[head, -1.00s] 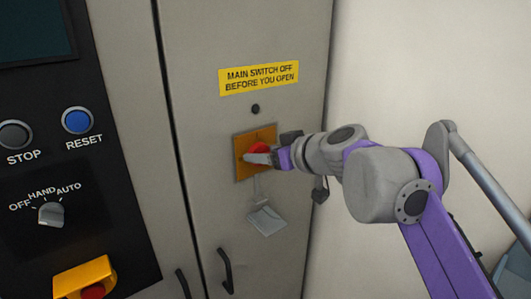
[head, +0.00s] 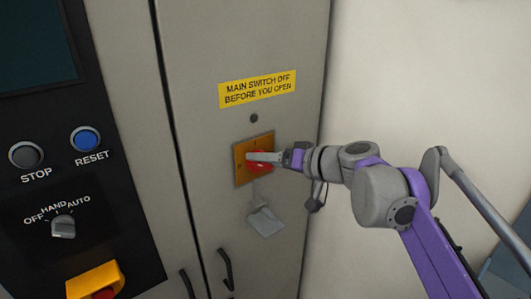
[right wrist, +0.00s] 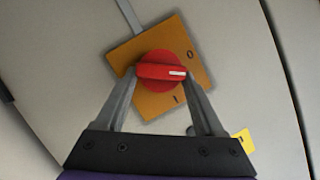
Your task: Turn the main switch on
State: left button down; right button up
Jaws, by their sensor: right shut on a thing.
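The main switch is a red rotary knob (head: 262,168) on a square orange plate (head: 241,173) on the grey cabinet door. My right gripper (head: 255,158) is at the knob, its fingers partly covering it. In the right wrist view, the two fingers close on either side of the red knob (right wrist: 158,70). The plate (right wrist: 151,106) there carries an O and an I mark. The white line on the knob points between O and I. My left gripper is not in view.
A yellow warning label (head: 257,90) sits above the switch, and a grey tag (head: 265,221) hangs below. The control panel with STOP (head: 26,155), RESET (head: 85,139) and mode selector (head: 63,226) is to the left. A door handle (head: 226,269) is lower down.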

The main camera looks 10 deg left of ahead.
jog(key=shift+w+d+m+g+y+p, duration=0.2)
jog(key=shift+m+g+y+p, duration=0.15)
jog(key=shift+m+y, duration=0.45)
jog(key=m, duration=0.2)
jog(key=shift+f+m+y, duration=0.2)
jog(key=shift+m+y, duration=0.1)
jog(key=shift+y, duration=0.1)
jog(key=shift+w+f+m+g+y, duration=0.15)
jog(key=shift+m+g+y, duration=0.3)
jog(key=shift+m, duration=0.55)
jog(key=shift+f+m+t+y, duration=0.25)
jog(key=shift+m+y, duration=0.4)
jog(key=shift+m, duration=0.55)
jog(key=o, duration=1.4)
jog(key=shift+c, duration=0.2)
